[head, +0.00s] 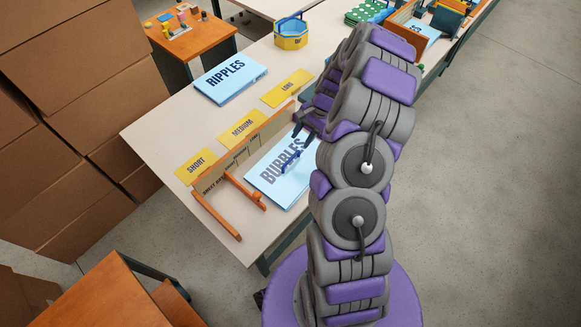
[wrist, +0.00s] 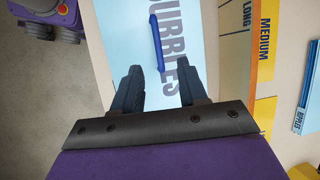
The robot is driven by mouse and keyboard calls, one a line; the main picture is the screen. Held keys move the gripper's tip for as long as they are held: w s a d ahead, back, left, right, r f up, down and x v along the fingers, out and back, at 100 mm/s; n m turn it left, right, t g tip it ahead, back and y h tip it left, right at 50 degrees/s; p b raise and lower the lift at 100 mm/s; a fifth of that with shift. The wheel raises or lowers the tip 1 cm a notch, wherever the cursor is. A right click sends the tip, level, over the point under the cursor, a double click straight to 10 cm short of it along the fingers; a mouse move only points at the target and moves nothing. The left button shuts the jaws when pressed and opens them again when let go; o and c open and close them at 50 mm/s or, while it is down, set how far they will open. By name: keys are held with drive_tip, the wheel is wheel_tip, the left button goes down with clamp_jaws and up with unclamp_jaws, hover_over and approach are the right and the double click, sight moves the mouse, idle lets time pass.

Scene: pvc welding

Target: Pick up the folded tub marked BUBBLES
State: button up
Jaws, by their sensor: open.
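The folded tub marked BUBBLES (head: 270,186) is a flat light-blue panel with dark lettering. It lies on the table near the front edge, beside the wooden frame. A blue handle (head: 290,160) stands on its top face; in the wrist view the handle (wrist: 156,42) runs up from between my fingertips. My gripper (head: 303,124) is open above the tub. In the wrist view my gripper (wrist: 158,75) has its two dark fingers apart, over the tub (wrist: 120,25), with nothing held. The arm hides part of the tub in the head view.
A wooden measuring frame (head: 228,170) stands close along the tub's left side. Yellow cards SHORT (head: 196,165), MEDIUM (head: 243,128) and LONG (head: 287,88) lie behind it. A flat RIPPLES tub (head: 229,80) and a blue-yellow tub (head: 291,36) are farther back.

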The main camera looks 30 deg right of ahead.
sight(292, 157)
drive_tip(key=x, duration=0.4)
drive_tip(key=shift+d+f+b, duration=0.15)
drive_tip(key=shift+b, duration=0.2)
drive_tip(key=b+x, duration=0.1)
drive_tip(key=x, duration=0.4)
drive_tip(key=shift+s+b, duration=0.1)
drive_tip(key=shift+b, duration=0.2)
drive_tip(key=shift+d, duration=0.1)
drive_tip(key=shift+c, duration=0.2)
clamp_jaws()
idle(0.3)
